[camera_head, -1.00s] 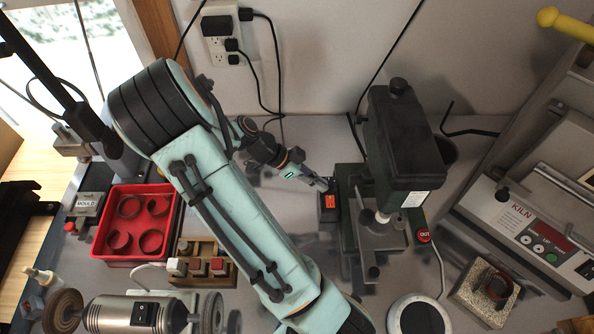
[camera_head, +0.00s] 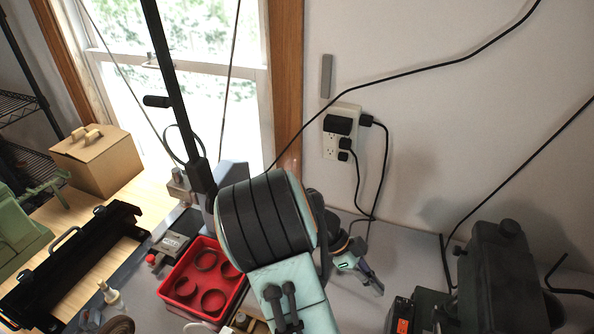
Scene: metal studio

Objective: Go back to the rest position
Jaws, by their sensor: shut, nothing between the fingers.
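My gripper (camera_head: 374,283) shows below and to the right of my arm's large dark joint, above the grey bench. Its fingers are shut and hold nothing. It is apart from the dark drill-press-like machine (camera_head: 500,275) to its right and from the box with an orange label (camera_head: 402,318) at the bottom. My pale green arm covers part of the bench in the lower middle.
A red tray (camera_head: 243,300) with several rings lies left of my arm. A window and wall outlets (camera_head: 342,135) with black cables are behind. A cardboard box (camera_head: 97,160) and a black rack (camera_head: 70,262) stand at left.

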